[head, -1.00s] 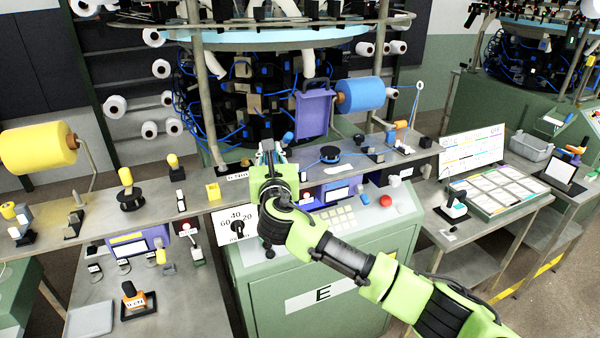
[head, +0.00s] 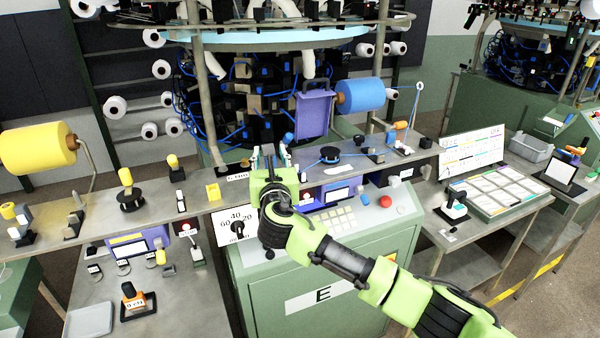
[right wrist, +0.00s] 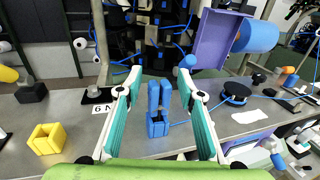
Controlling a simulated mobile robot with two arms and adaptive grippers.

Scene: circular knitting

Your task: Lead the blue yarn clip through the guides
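The blue yarn clip (right wrist: 158,97) shows in the right wrist view as an upright blue two-pronged piece, apparently in a small square blue holder (right wrist: 158,126) on the grey shelf. Blue yarn runs from it to the right toward a black disc guide (right wrist: 237,92), which also shows in the head view (head: 330,155). My right gripper (right wrist: 160,80) is open, one teal finger on each side of the clip with gaps visible. In the head view my right gripper (head: 270,152) is over the shelf and hides the clip. My left gripper is not in view.
A blue yarn cone (head: 360,95) and a purple panel (head: 313,112) stand behind the shelf. A yellow square holder (head: 213,191) is left of my gripper. Black guide stands (head: 376,155) are to the right. The control cabinet (head: 318,270) is below.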

